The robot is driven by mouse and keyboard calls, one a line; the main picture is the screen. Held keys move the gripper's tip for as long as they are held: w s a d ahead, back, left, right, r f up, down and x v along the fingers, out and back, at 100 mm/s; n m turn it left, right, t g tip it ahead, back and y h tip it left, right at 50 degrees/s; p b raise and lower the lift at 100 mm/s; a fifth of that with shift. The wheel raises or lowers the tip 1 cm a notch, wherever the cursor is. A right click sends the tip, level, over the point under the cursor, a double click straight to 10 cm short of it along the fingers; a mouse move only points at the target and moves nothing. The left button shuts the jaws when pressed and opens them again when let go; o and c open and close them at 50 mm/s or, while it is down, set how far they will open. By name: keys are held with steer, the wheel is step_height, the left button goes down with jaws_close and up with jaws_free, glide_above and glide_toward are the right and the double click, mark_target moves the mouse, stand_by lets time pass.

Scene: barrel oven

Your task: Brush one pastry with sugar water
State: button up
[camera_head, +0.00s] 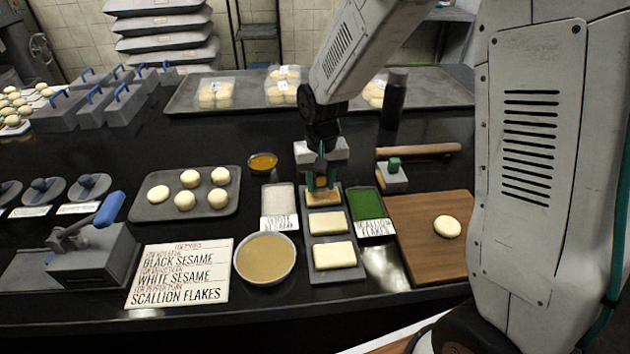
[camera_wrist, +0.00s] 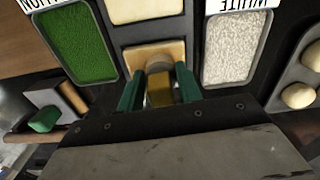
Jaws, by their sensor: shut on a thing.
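My gripper (camera_head: 320,172) is shut on a brush and points down over the far end of a narrow grey tray (camera_head: 311,239). In the wrist view, the brush (camera_wrist: 160,92) sits between the green fingers, with its tip over the far pastry (camera_wrist: 138,56); it looks in contact. That far pastry (camera_head: 322,198) is partly hidden by the gripper. A middle pastry (camera_head: 326,222) and a near pastry (camera_head: 334,255) lie in the same tray, flat and pale. A large bowl of tan liquid (camera_head: 264,257) stands left of the tray. A small bowl of amber liquid (camera_head: 262,162) stands behind it.
White sesame (camera_head: 278,200) and green flakes (camera_head: 368,205) flank the pastry tray. Right are a wooden board (camera_head: 420,250) with one dough round (camera_head: 447,227) and a rolling pin (camera_head: 425,150). A dough tray (camera_head: 155,207) and topping sign (camera_head: 180,273) lie left.

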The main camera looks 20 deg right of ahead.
steer(key=shift+s+d, duration=0.2)
steer(key=shift+d, duration=0.75)
steer(key=shift+s+d, duration=0.2)
steer(key=shift+d, duration=0.7)
steer(key=shift+r, duration=0.15)
steer(key=shift+r, duration=2.9)
